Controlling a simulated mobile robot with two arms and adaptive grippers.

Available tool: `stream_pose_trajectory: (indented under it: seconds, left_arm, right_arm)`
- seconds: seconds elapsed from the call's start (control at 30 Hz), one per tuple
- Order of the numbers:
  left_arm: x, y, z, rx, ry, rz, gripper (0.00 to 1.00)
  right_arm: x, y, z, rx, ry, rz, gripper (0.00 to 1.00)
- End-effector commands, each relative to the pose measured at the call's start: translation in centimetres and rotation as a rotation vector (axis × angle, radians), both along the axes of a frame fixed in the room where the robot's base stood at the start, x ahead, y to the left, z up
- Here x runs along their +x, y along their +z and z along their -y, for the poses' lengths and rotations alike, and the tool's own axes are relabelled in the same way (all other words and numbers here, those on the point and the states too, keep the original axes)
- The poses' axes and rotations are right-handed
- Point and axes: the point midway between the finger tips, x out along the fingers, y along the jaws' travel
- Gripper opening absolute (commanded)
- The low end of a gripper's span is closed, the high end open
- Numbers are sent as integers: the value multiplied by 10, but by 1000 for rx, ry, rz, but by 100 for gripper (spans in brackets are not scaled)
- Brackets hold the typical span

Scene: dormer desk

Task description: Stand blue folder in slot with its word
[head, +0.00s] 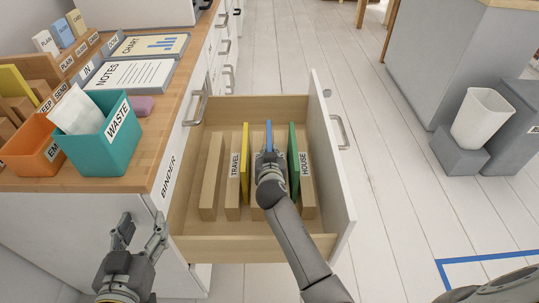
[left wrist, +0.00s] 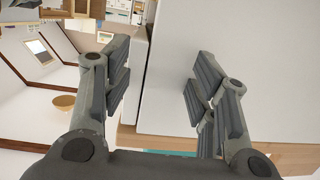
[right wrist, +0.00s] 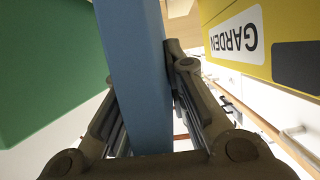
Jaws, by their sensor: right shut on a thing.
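The blue folder (head: 268,134) is upright in or just above the open drawer (head: 215,248), between a yellow folder (head: 245,160) and a green folder (head: 293,160). My right gripper (head: 267,165) is shut on the blue folder, which also shows between its fingers in the right wrist view (right wrist: 143,75). Wooden dividers in the drawer carry the words TRAVEL (head: 234,170) and HOUSE (head: 307,180). The words near the blue folder are hidden by my arm, and I cannot tell whether it touches the drawer floor. My left gripper (head: 141,232) is open and empty beside the desk front.
The yellow folder reads GARDEN (right wrist: 238,38) in the right wrist view. The drawer front (head: 330,150) stands out over clear floor. On the desktop are a teal WASTE bin (head: 108,140), an orange bin (head: 35,155) and NOTES (head: 130,75) and CHART (head: 150,46) trays.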

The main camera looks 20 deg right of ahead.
Motion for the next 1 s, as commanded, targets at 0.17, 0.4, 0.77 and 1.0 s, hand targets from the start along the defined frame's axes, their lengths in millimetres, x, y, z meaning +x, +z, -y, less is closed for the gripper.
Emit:
stream_pose_trajectory:
  seconds: [0.17,0.4,0.77,1.0]
  left_arm:
    - [2,4,0,-5,0,23,52]
    - [2,5,1,-10,0,42,52]
    - [3,6,2,-18,-2,68,52]
    - [4,6,3,-22,-2,86,52]
  right_arm:
    - [0,-1,0,0,0,1,0]
    - [0,-2,0,0,0,1,0]
    - [0,-4,0,0,0,1,0]
    - [0,-6,0,0,0,1,0]
